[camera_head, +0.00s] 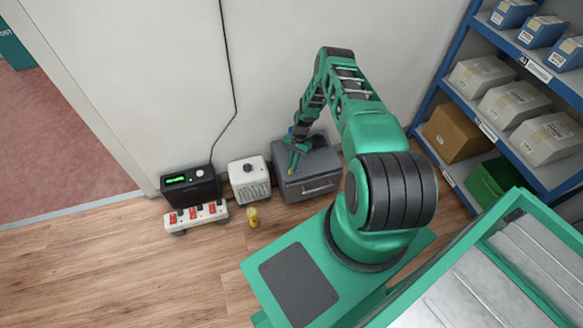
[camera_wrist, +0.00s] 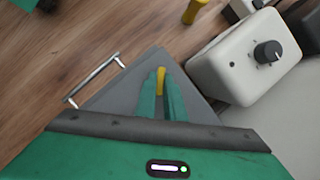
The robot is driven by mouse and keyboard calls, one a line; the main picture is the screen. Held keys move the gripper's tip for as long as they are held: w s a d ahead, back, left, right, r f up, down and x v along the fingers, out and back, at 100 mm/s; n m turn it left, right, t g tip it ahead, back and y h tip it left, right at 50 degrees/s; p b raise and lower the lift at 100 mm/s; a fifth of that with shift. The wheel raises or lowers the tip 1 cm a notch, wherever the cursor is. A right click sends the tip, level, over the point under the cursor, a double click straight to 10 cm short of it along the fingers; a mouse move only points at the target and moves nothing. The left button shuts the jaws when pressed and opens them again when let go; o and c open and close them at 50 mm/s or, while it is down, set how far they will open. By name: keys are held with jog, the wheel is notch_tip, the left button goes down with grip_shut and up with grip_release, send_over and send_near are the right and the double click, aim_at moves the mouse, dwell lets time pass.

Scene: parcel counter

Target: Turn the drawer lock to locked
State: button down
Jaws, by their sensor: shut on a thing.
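The dark grey drawer unit (camera_head: 322,160) stands on the floor against the wall, and its top fills the middle of the wrist view (camera_wrist: 120,92). Its bar handle (camera_head: 318,189) is on the front and shows at the left in the wrist view (camera_wrist: 92,80). My gripper (camera_head: 292,162) is at the unit's top. In the wrist view its two green fingers (camera_wrist: 161,88) are closed on a small yellow piece (camera_wrist: 160,78), seemingly the lock's key or knob. The lock's body and any position marks are hidden, so I cannot tell how far it is turned.
A white box (camera_head: 249,181) with a black knob (camera_wrist: 268,52) stands close beside the unit. Left are a black device (camera_head: 190,186) with a green display and a red-and-white switch strip (camera_head: 196,216). A yellow object (camera_head: 252,217) stands on the floor. Blue shelving (camera_head: 440,95) is right.

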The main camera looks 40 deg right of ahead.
jog(key=n, duration=0.2)
jog(key=n+g+h, duration=0.1)
jog(key=n, duration=0.1)
jog(key=shift+w+n, duration=0.3)
jog(key=shift+w, duration=0.05)
jog(key=n+g+h, duration=0.1)
jog(key=n, duration=0.3)
jog(key=shift+w+a, duration=0.1)
jog(key=shift+a, duration=0.05)
jog(key=shift+h, duration=0.3)
jog(key=c, duration=2)
grip_release()
jog(key=shift+o, duration=0.8)
jog(key=v, duration=1)
jog(key=shift+w+r, duration=0.2)
jog(key=shift+r, duration=0.1)
